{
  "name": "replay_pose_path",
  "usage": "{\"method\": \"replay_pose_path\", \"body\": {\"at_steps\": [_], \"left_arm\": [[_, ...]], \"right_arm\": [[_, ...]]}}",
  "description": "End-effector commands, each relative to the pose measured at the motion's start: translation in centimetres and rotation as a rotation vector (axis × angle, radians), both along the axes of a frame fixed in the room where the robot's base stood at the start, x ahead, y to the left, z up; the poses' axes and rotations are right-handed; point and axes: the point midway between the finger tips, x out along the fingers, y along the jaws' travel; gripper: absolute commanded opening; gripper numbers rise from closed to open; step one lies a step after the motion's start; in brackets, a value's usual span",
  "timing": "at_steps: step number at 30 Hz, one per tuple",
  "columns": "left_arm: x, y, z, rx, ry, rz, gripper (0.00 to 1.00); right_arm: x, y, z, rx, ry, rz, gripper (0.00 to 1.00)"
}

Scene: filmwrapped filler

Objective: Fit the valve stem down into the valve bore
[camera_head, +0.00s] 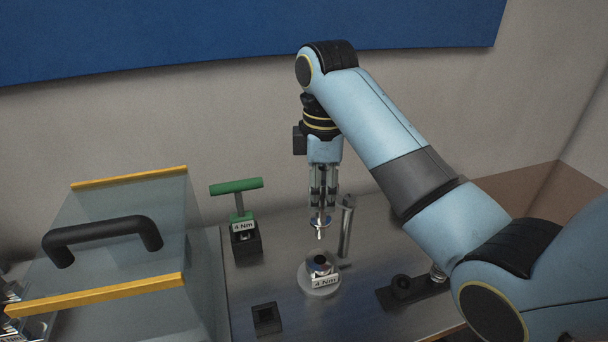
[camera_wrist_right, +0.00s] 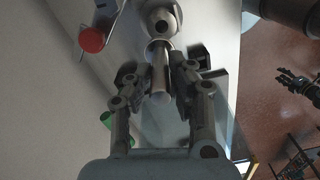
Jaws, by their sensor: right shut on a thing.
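The valve stem (camera_head: 320,227) is a shiny metal pin with a wider collar, pointing down from my right gripper (camera_head: 322,203). In the wrist view the stem (camera_wrist_right: 160,80) lies between the two fingers of this gripper (camera_wrist_right: 159,84), which is shut on it.
A metal post (camera_head: 346,228) stands close right of the stem. A green T-handle tool (camera_head: 237,187) stands in a black holder at left. An empty black socket (camera_head: 266,318) and a black fixture (camera_head: 401,288) flank the valve. A clear box (camera_head: 120,240) fills the left.

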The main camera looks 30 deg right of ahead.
Motion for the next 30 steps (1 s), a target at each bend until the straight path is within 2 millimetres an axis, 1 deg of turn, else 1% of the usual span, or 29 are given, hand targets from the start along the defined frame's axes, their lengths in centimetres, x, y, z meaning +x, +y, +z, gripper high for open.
{"method": "replay_pose_path", "body": {"at_steps": [2,4,9,12,14,16,21,23,26,30], "left_arm": [[-0.1,0.0,0.0,0.0,0.002,0.0,0.4],[-0.9,0.0,-0.1,0.0,0.013,0.0,0.4],[-4.8,0.0,-0.3,0.001,0.07,0.002,0.4],[-6.1,0.1,-0.4,0.001,0.088,0.003,0.4],[-6.2,0.1,-0.5,0.001,0.088,0.003,0.4],[-5.5,0.1,-0.6,0.001,0.079,0.003,0.4],[-2.3,0.0,-0.9,0.001,0.032,0.0,0.4],[-1.7,0.0,-1.1,0.001,0.023,0.001,0.4],[-1.8,0.1,-1.4,0.001,0.024,0.0,0.4],[-2.8,0.1,-1.7,0.001,0.039,0.001,0.4]], "right_arm": [[0.0,0.0,0.0,0.0,0.001,0.0,0.0],[0.0,0.0,0.0,0.0,0.001,0.0,0.0],[0.0,0.0,0.0,0.0,0.0,0.0,0.0],[0.0,0.0,-0.1,0.0,0.001,0.0,0.0],[0.0,0.0,-0.4,0.0,0.001,0.0,0.0],[-0.1,0.0,-0.8,0.0,0.002,0.0,0.0],[-0.1,0.0,-2.5,0.0,0.002,0.0,0.0],[-0.1,0.0,-3.1,0.001,0.002,0.0,0.0],[-0.1,0.0,-4.1,0.0,0.002,-0.001,0.0],[-0.1,0.0,-5.1,0.0,0.001,-0.001,0.0]]}}
